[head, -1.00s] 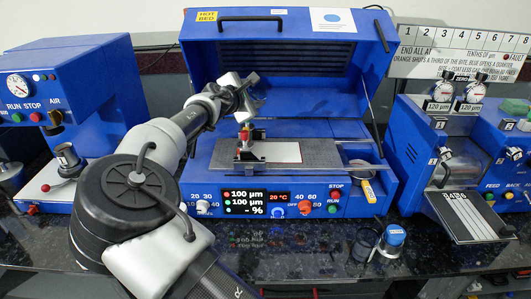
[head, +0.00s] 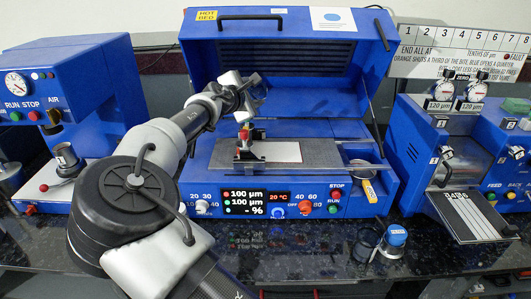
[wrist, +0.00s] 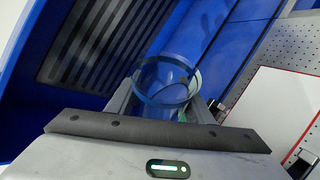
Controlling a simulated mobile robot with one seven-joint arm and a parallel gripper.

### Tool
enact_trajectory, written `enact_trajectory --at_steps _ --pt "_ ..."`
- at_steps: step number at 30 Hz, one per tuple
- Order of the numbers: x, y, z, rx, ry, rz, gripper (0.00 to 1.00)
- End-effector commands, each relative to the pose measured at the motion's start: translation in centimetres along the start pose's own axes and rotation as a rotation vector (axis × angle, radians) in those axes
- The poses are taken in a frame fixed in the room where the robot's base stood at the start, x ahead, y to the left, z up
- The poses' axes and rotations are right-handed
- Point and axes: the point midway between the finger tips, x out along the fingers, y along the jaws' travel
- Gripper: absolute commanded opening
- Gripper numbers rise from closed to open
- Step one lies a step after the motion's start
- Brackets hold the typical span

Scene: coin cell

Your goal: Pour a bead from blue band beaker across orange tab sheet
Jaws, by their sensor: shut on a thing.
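My gripper (head: 254,92) is above the left part of the flat bed in front of the raised blue lid. It is shut on a clear glass beaker with a blue band (wrist: 165,92), seen between the jaws in the wrist view. The beaker is hard to make out in the head view, and I cannot tell its tilt or contents. A white sheet with a thin red edge (head: 283,152) lies on the bed, to the right of my gripper. It also shows in the wrist view (wrist: 275,112). I cannot make out an orange tab.
A bar with a red-topped part (head: 244,135) stands at the sheet's left end. The raised blue lid (head: 215,62) is behind my gripper. A round cup (head: 362,168) sits right of the bed.

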Motion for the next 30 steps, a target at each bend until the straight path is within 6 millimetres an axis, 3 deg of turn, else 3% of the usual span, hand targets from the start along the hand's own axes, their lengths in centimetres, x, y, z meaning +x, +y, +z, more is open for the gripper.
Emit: enact_trajectory --at_steps 30 --pt "0.06 -0.18 -0.12 0.057 0.004 0.024 0.23"
